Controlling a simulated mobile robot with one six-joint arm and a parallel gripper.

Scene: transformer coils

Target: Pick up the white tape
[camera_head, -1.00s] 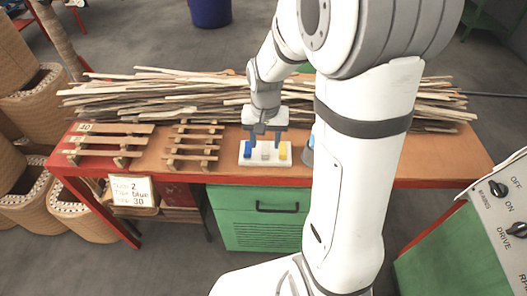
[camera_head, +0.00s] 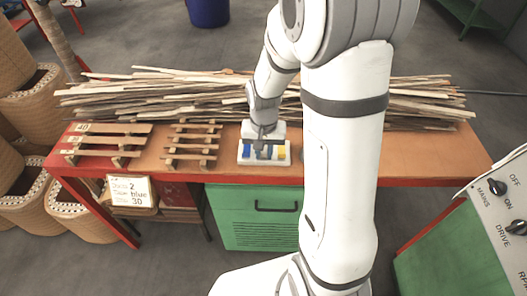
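A white tray (camera_head: 262,163) sits on the workbench and bears small coloured tapes. The blue tape (camera_head: 245,153) is at its left and the yellow tape (camera_head: 279,154) at its right. My gripper (camera_head: 264,153) is down at the middle of the tray, between the blue and yellow tapes, where the white tape stood. The gripper hides the white tape, so I cannot tell whether the fingers touch it or are shut on it.
Wooden racks (camera_head: 190,147) stand left of the tray on the workbench (camera_head: 420,165). A long pile of sticks (camera_head: 150,95) lies along the back. A sign (camera_head: 132,191) hangs at the front left. A control panel (camera_head: 505,205) is at the far right.

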